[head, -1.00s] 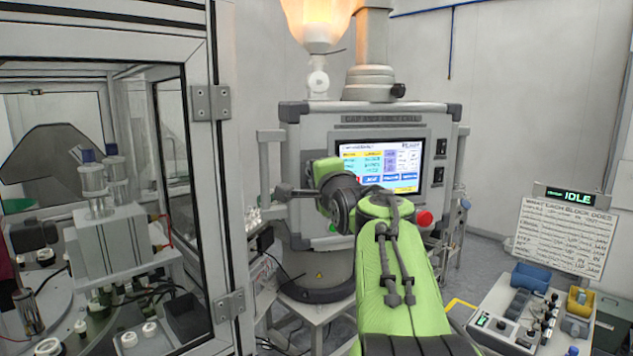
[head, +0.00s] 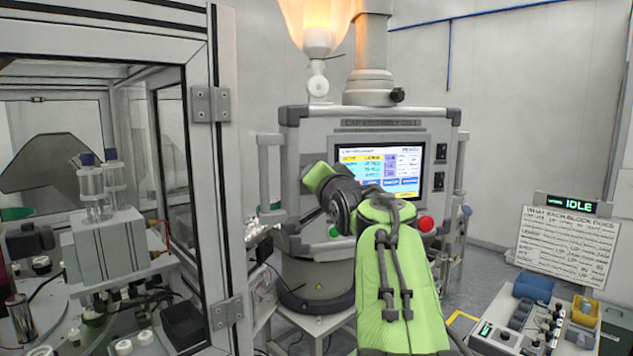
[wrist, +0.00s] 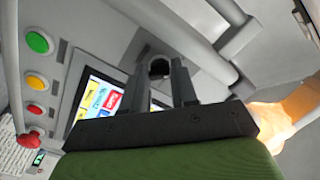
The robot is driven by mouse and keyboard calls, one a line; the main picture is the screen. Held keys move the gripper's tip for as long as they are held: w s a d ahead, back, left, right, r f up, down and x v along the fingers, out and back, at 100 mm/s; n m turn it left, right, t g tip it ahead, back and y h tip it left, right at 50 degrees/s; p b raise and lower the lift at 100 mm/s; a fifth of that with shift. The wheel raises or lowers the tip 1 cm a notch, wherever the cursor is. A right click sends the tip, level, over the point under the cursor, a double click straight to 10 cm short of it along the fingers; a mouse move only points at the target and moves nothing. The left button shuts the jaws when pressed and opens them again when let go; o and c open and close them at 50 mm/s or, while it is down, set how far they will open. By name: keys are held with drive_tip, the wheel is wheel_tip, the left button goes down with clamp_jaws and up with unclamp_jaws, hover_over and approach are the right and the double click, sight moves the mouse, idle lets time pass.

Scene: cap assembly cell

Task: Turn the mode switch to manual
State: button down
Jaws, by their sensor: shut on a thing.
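The mode switch (wrist: 159,69) shows in the wrist view as a dark round knob on the grey control panel. My gripper (wrist: 160,62) is shut on it, with one dark finger on either side. Which way the knob points is not clear, as the fingers cover part of it. In the head view my green and black wrist is in front of the panel's lower left, and the switch is hidden there. The panel's lit screen (head: 392,160) is partly behind my arm.
A red button (head: 425,223) and a green button (head: 334,231) flank my arm on the panel. A guard enclosure (head: 225,180) with glass stands close on the left. A sign reading IDLE (head: 567,204) stands at the right, above a bench with small bins.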

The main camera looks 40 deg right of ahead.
idle(0.4)
drive_tip(key=c, duration=0.9)
unclamp_jaws()
drive_tip(key=b+v, duration=0.3)
drive_tip(key=v, duration=1.2)
drive_tip(key=shift+s+a+b, duration=0.2)
drive_tip(key=shift+s+b, duration=0.1)
drive_tip(key=shift+b, duration=0.05)
